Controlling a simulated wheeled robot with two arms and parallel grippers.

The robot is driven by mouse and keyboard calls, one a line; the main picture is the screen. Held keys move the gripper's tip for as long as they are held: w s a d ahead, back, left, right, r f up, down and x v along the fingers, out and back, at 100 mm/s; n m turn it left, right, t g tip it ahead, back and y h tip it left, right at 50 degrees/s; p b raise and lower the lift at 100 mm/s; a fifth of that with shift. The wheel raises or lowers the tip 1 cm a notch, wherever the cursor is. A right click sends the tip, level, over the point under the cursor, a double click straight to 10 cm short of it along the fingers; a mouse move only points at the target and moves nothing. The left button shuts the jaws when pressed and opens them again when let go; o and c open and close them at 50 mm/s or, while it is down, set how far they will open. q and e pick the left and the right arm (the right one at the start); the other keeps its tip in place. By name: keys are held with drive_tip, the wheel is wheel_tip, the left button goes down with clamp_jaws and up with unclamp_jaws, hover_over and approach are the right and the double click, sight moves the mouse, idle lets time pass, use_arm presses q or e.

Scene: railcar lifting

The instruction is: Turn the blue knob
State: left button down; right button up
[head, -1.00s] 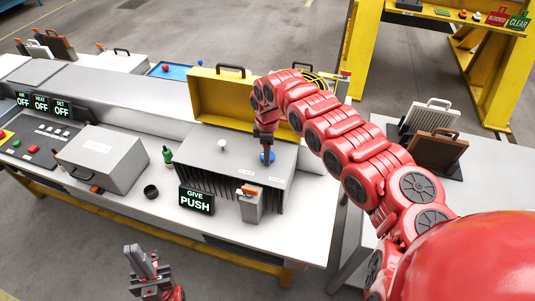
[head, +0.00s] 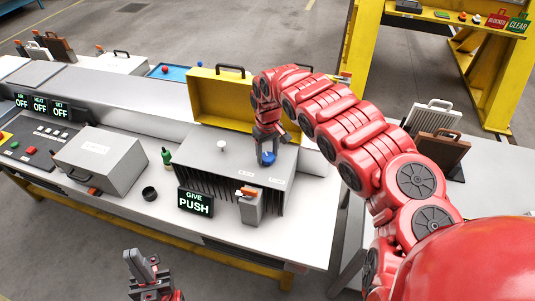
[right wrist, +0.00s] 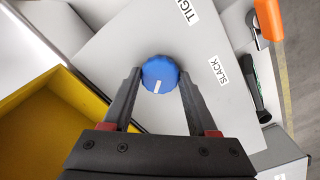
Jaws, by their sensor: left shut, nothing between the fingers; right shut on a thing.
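The blue knob (head: 267,158) sits on top of the grey box (head: 215,172). It also shows in the right wrist view (right wrist: 159,73), with a white mark on its near side and the labels TIGHT and SLACK beside it. My right gripper (right wrist: 158,84) points down at the knob with one finger on each side, shut on it. In the head view the right gripper (head: 267,148) partly covers the knob. My left gripper (head: 140,262) is shut and empty at the bottom, in front of the table.
A white knob (head: 222,145) stands on the same box. A GIVE PUSH display (head: 196,202) and a grey holder with an orange part (head: 250,205) stand in front. A yellow case (head: 222,105) is behind.

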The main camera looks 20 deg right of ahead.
drive_tip(key=m, duration=0.3)
drive_tip(key=shift+w+r+m, duration=0.1)
drive_tip(key=shift+r+m, duration=0.05)
drive_tip(key=shift+m, duration=0.15)
drive_tip(key=m, duration=0.3)
drive_tip(key=shift+m+p, duration=0.3)
drive_tip(key=shift+p, duration=0.1)
drive_tip(key=m, duration=0.3)
drive_tip(key=shift+m+p, duration=0.3)
drive_tip(key=shift+m, duration=0.1)
drive_tip(key=m, duration=1)
drive_tip(key=shift+m+p, duration=0.3)
drive_tip(key=shift+m, duration=0.1)
drive_tip(key=m, duration=1.2)
drive_tip(key=shift+m, duration=0.3)
drive_tip(key=m+p, duration=0.1)
drive_tip(key=m, duration=0.1)
drive_tip(key=shift+r+m+p, duration=0.1)
drive_tip(key=shift+m+p, duration=0.2)
drive_tip(key=shift+p, duration=0.1)
drive_tip(key=shift+m+p, duration=0.8)
drive_tip(key=shift+p, duration=0.1)
drive_tip(key=shift+m+p, duration=0.5)
drive_tip(key=shift+p, duration=0.1)
drive_tip(key=shift+f, duration=0.2)
